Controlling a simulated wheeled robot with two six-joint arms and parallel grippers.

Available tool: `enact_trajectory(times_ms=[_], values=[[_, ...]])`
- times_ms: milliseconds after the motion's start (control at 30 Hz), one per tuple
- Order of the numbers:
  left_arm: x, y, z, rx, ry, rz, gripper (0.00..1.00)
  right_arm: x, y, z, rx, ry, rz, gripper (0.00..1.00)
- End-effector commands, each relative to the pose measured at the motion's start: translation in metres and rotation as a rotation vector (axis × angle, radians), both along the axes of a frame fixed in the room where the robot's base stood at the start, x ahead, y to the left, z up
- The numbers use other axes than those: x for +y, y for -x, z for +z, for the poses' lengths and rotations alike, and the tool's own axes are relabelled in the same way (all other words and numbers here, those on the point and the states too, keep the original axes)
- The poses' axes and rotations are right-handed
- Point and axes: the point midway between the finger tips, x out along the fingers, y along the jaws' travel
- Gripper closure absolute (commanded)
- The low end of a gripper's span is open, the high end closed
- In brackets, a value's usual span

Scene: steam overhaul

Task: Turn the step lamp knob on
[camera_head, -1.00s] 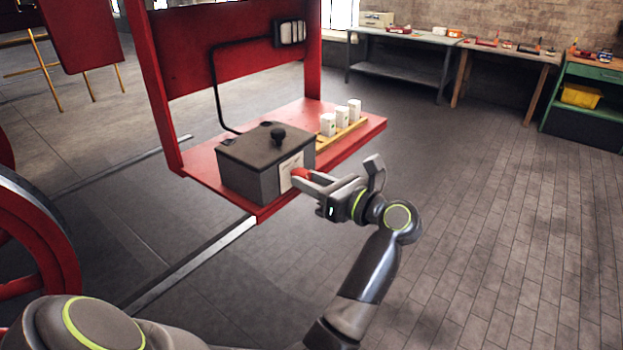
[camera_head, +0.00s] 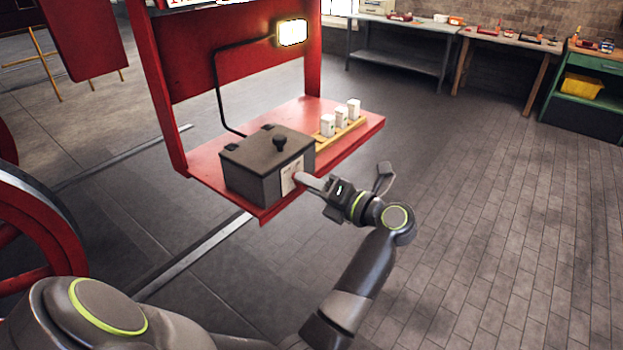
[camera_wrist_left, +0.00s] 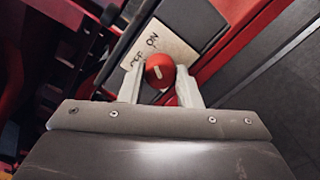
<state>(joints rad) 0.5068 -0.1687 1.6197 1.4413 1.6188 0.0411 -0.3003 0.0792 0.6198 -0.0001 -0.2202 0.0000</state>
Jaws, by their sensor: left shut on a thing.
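The step lamp (camera_head: 292,33) is mounted at the upper right of the red panel and glows bright yellow-white. A dark cable runs from it down to a grey box (camera_head: 250,180) on the red step. The red round knob (camera_wrist_left: 160,70) with a pale mark shows in the left wrist view, in front of a cream label plate (camera_wrist_left: 165,42) lettered ON and OFF. My left gripper (camera_head: 304,180) is at the box's right face. In the left wrist view its two fingers (camera_wrist_left: 160,88) are shut around the knob, one on each side. My right gripper is not in view.
Several white items, such as this one (camera_head: 341,117), stand in a row on a yellow strip on the red step (camera_head: 355,133). A black handle (camera_head: 279,140) sticks up from the box lid. Benches (camera_head: 410,60) stand along the back wall. The floor at right is clear.

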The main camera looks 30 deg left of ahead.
Motion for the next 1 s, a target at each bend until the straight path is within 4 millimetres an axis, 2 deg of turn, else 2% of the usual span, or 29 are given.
enact_trajectory(times_ms=[267, 733, 767, 900, 1000], values=[[-0.0001, -0.0006, 0.0011, 0.075, -0.006, -0.002, 0.93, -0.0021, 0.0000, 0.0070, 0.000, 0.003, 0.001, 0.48], [0.0000, -0.0006, 0.0004, 0.088, -0.008, -0.001, 0.93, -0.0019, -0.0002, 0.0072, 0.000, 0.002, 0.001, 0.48], [0.0000, -0.0006, 0.0004, 0.088, -0.008, -0.001, 0.67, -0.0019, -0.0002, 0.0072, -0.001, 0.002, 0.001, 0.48], [0.0000, -0.0005, 0.0003, 0.087, -0.008, -0.001, 0.49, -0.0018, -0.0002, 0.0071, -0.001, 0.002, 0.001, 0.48], [0.0000, -0.0004, 0.0003, 0.087, -0.008, -0.001, 0.48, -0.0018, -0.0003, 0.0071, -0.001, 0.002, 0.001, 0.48]])
